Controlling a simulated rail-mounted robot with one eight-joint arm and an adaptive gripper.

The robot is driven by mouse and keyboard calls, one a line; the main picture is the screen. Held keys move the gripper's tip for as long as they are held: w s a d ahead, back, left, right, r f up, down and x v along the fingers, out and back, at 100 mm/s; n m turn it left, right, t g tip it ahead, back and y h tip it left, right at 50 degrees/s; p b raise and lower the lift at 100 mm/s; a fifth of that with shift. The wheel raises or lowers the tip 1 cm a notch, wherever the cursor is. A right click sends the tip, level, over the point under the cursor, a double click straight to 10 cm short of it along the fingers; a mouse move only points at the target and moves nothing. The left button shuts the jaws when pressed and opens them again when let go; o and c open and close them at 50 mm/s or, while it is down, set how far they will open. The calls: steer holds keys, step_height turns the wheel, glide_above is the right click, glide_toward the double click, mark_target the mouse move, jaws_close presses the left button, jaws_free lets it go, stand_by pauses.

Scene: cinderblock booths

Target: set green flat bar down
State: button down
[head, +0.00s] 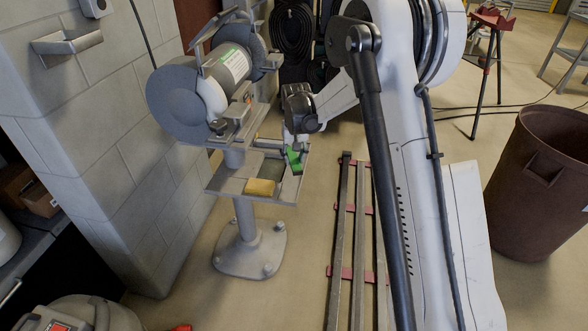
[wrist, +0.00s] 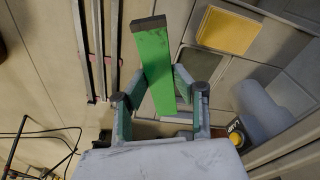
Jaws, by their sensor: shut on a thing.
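The green flat bar (wrist: 155,62) has a dark end and sits between the two fingers of my gripper (wrist: 158,88) in the wrist view, which are shut on it. In the head view the green bar (head: 294,160) shows just below my gripper (head: 295,143), over the right part of the grinder's grey tray (head: 226,182). I cannot tell whether the bar touches the tray.
A yellow block (head: 260,187) lies at the tray's front edge. The bench grinder (head: 215,80) stands above the tray, beside the cinderblock wall (head: 110,150). Long metal bars (head: 340,240) lie on red supports to the right. A brown bin (head: 540,170) stands far right.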

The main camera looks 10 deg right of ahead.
mark_target(292, 155)
steer(key=w+f+b, duration=0.1)
steer(key=w+f, duration=0.1)
steer(key=shift+w+f, duration=0.25)
steer(key=shift+f, duration=0.05)
steer(key=shift+f+b, duration=1.45)
steer(key=shift+f, duration=1.8)
steer(key=shift+f, duration=0.25)
steer(key=c, duration=1.3)
jaws_free()
